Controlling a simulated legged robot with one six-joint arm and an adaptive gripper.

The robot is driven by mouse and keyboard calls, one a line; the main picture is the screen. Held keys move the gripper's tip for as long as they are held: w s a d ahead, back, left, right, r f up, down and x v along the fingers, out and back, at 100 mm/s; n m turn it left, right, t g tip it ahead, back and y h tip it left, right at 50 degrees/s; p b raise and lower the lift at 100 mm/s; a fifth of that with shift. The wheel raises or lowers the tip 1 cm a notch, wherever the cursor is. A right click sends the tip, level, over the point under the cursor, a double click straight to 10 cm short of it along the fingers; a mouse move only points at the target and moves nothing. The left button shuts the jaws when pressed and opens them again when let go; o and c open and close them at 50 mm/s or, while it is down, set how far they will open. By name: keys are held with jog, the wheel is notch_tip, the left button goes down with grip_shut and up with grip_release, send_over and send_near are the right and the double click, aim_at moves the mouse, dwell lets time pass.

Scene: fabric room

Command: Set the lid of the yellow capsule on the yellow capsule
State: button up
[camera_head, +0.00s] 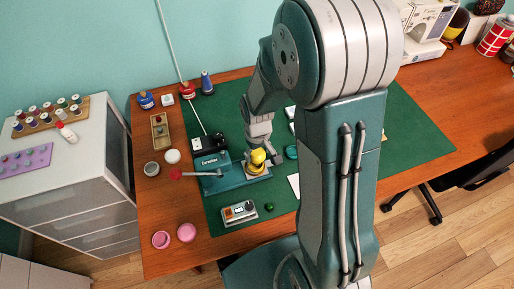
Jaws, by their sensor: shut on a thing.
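My gripper (259,149) reaches down over the teal press-like device on the green mat. It is shut on a small yellow piece (258,157), which looks like the lid of the yellow capsule. More yellow, which looks like the yellow capsule (256,169), shows just below it on the right end of the device's base. The fingers and dark parts partly hide both pieces. At this size I cannot tell whether the lid touches the capsule or is a little above it.
The teal device (225,182) has a lever with a red knob (176,174) pointing left. A small grey box (239,212) and a dark green round piece (269,207) lie in front. Pink round pieces (186,232) are at the front left. My arm hides the mat's middle.

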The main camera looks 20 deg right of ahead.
aim_at(257, 162)
jog(key=f, duration=0.3)
jog(key=shift+a+f, duration=0.1)
jog(key=shift+a, duration=0.2)
jog(key=shift+d+f, duration=0.1)
jog(key=shift+f, duration=0.2)
jog(key=shift+f, duration=0.45)
dwell(1.1)
jog(key=o, duration=0.5)
jog(key=shift+r, duration=5.5)
